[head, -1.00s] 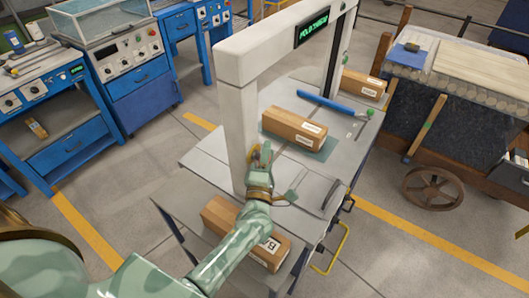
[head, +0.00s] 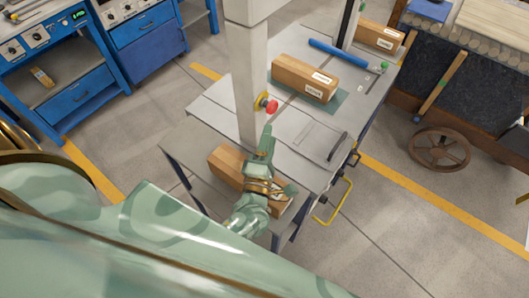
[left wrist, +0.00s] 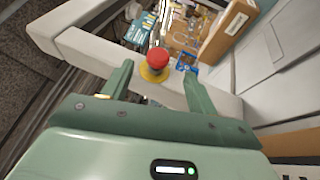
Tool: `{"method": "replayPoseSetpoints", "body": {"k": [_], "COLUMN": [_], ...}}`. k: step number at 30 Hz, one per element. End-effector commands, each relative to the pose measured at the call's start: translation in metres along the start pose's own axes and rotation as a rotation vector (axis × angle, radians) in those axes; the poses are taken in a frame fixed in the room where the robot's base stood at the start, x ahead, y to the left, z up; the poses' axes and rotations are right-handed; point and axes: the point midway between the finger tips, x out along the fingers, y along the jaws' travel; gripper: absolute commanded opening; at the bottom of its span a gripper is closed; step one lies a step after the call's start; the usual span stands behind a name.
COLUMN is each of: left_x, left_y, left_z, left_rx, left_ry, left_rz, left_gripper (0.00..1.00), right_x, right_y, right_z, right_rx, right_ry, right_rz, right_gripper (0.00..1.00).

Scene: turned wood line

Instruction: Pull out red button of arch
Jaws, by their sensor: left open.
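The red button (head: 271,106) sits on a yellow collar on the side of the white arch's near post (head: 245,75). My left gripper (head: 266,140) is just below and in front of the button in the head view, apart from it. In the left wrist view the red button (left wrist: 157,59) shows between the two open green fingers (left wrist: 158,70), a little beyond their tips, with nothing held. The arch's post (left wrist: 85,55) runs behind it across that view. My right gripper is not in view.
A cardboard box (head: 305,78) lies on the grey table under the arch. Another box (head: 228,165) lies below my left gripper, partly hidden by it. A blue bar (head: 338,53) lies at the back. Blue workbenches stand at left, a wheeled cart (head: 465,85) at right.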

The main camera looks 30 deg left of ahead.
Motion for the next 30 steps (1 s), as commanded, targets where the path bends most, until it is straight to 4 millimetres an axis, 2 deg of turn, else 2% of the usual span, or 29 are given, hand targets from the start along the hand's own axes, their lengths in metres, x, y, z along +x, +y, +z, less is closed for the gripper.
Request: {"method": "replayPoseSetpoints", "body": {"k": [1,3,9,30], "left_x": [-0.013,-0.027,-0.051,-0.054], "left_y": [-0.002,-0.002,-0.001,0.0], "left_z": [-0.001,0.0,0.001,0.001], "left_rx": [0.0,0.001,0.001,0.001], "left_ry": [0.0,-0.001,-0.001,0.0], "left_rz": [-0.003,-0.002,-0.001,0.0], "left_gripper": [0.59,0.59,0.59,0.59], "right_x": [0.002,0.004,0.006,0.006], "right_y": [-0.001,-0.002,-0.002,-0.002], "right_z": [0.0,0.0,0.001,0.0], "right_rx": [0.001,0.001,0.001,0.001], "right_ry": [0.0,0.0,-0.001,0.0], "right_rz": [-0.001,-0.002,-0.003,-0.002], "right_gripper": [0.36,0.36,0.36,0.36]}}
